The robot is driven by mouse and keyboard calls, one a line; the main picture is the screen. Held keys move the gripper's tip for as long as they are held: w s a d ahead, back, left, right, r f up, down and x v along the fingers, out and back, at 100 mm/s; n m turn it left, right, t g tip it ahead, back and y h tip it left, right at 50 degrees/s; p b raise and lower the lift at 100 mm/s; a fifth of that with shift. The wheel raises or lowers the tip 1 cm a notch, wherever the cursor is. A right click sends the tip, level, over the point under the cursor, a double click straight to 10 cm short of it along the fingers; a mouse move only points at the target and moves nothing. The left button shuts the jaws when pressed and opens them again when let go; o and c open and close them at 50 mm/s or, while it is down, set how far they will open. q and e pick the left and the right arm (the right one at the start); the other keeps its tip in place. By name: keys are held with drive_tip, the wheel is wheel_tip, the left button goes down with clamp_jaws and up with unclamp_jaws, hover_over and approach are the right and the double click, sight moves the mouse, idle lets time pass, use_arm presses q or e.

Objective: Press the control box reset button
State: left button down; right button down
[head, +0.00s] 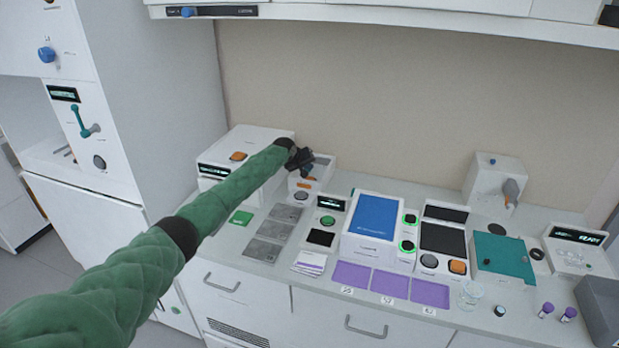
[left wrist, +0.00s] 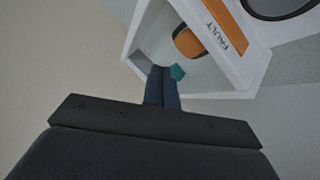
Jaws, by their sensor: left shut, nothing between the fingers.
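The control box is a small white box (head: 318,182) at the back of the counter, with a grey panel on top and a round grey disc low on its front. In the left wrist view its white frame (left wrist: 244,78) carries the label FAULT and surrounds a recess with an orange rounded piece (left wrist: 188,42). A small teal piece (left wrist: 178,72) shows in the recess beside my fingertips, partly hidden; I cannot tell if it is the reset button or if they touch it. My left gripper (head: 304,168) is shut and empty, its fingertips (left wrist: 164,72) at the recess.
A larger white device (head: 262,142) stands just left of the box. A small display unit (head: 331,205) stands to its right, then a blue-topped box (head: 376,217). Grey plates (head: 272,229) lie in front. An overhead cabinet (head: 420,22) hangs above.

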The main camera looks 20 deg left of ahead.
use_arm(q)
drive_tip(key=shift+r+p, duration=0.6)
drive_tip(key=shift+r, duration=0.55)
